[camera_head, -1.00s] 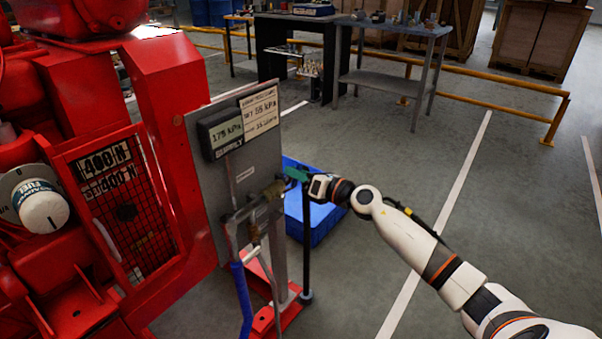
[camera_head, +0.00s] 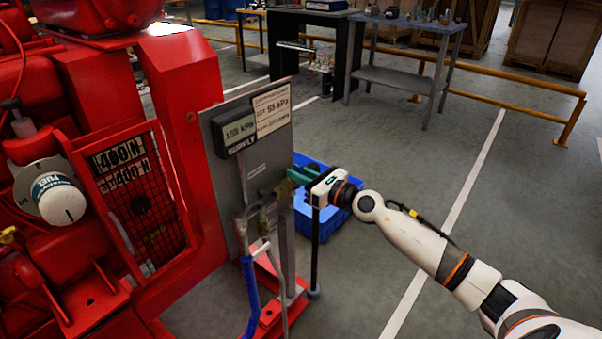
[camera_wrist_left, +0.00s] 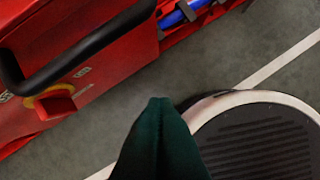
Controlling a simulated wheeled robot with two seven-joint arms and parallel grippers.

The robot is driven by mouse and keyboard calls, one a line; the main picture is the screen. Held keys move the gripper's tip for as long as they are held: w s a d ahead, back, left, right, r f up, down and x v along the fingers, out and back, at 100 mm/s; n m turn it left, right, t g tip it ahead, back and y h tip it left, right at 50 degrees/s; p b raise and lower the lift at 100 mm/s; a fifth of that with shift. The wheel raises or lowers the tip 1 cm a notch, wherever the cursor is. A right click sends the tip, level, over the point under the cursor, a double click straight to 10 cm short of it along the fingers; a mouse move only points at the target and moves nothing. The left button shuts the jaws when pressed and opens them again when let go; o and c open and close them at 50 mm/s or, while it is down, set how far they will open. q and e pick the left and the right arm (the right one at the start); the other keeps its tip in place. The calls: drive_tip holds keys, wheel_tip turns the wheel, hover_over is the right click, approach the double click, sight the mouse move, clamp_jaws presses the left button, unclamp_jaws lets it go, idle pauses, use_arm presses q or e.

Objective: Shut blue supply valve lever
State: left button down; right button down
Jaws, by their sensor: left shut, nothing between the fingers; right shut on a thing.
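The grey supply panel (camera_head: 267,150) stands beside the red pumpset and carries a small display marked SUPPLY (camera_head: 237,129). A brassy valve (camera_head: 284,189) sits at its right edge. My right gripper (camera_head: 299,175), with green fingers, reaches in from the right and is shut at this valve. The blue lever cannot be made out; the fingers cover the place they grip. A blue hose (camera_head: 249,290) hangs below the valve. My left gripper (camera_wrist_left: 158,104) shows in the left wrist view, shut and empty above the floor, apart from the red machinery.
A blue bin (camera_head: 325,225) stands on the floor behind the valve, close to my right gripper. A dark post (camera_head: 316,255) stands beside the panel. A workbench (camera_head: 410,25) and a yellow rail (camera_head: 500,77) are farther back. The floor at the right is clear.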

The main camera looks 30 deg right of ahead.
drive_tip(key=shift+f, duration=0.1)
drive_tip(key=c, duration=1.3)
unclamp_jaws()
use_arm(q)
drive_tip(key=w+b+v, duration=0.1)
drive_tip(key=b+v, duration=0.1)
drive_tip(key=v, duration=0.7)
drive_tip(key=shift+r+t+b, duration=0.3)
drive_tip(key=shift+b, duration=0.05)
use_arm(e)
drive_tip(key=shift+v, duration=6.05)
use_arm(q)
drive_tip(key=shift+a, duration=0.1)
